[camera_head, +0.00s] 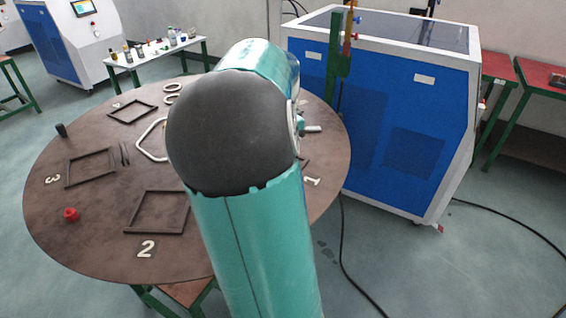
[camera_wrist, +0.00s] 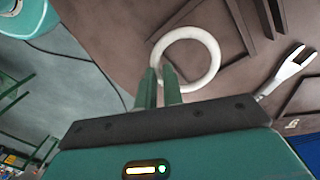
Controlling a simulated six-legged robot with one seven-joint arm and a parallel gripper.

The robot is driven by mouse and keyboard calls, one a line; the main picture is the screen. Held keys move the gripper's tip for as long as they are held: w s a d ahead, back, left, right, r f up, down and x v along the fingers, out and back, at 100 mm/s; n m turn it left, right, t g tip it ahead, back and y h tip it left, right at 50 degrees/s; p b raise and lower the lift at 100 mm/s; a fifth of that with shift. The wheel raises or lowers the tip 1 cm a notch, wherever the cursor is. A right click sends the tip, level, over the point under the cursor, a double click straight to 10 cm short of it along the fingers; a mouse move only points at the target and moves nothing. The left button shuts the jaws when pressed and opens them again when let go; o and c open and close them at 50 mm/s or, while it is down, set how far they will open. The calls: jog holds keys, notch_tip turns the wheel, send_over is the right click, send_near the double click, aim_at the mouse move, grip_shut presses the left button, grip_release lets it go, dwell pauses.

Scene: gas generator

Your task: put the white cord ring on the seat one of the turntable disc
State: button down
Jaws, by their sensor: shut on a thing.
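The white cord ring (camera_wrist: 216,60) is a round loop in the wrist view. My gripper (camera_wrist: 160,74) is shut on the left side of its band. The ring overlaps a dark square frame (camera_wrist: 244,33) on the brown turntable disc (camera_wrist: 105,25); whether it touches the frame or hangs above it I cannot tell. In the head view, my arm covers the gripper, the held ring and most of the seat beside the white numeral 1 (camera_head: 312,181). The disc (camera_head: 90,225) also shows there. I cannot tell whether the frame under the ring is seat one.
Other square frames stand by numerals 2 (camera_head: 146,249) and 3 (camera_head: 53,179). A red part (camera_head: 71,214), a black cylinder (camera_head: 61,130) and a white angular loop (camera_head: 141,139) lie on the disc. A white forked piece (camera_wrist: 287,73) lies right of the ring. A blue cabinet (camera_head: 345,125) stands behind.

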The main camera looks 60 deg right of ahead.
jog(key=d+f, duration=0.1)
jog(key=w+d+f, duration=0.1)
jog(key=f, duration=0.1)
jog(key=w+d+f, duration=0.1)
jog(key=shift+w+f, duration=0.2)
jog(key=shift+f, duration=0.2)
jog(key=shift+w+d+f, duration=0.1)
jog(key=shift+w+f, duration=0.1)
jog(key=shift+f, duration=1.5)
jog(key=shift+f, duration=0.1)
jog(key=c, duration=1.5)
grip_release()
jog(key=r, duration=1.2)
jog(key=shift+w+d+r, duration=0.1)
jog(key=shift+w+d, duration=0.05)
jog(key=shift+w, duration=0.2)
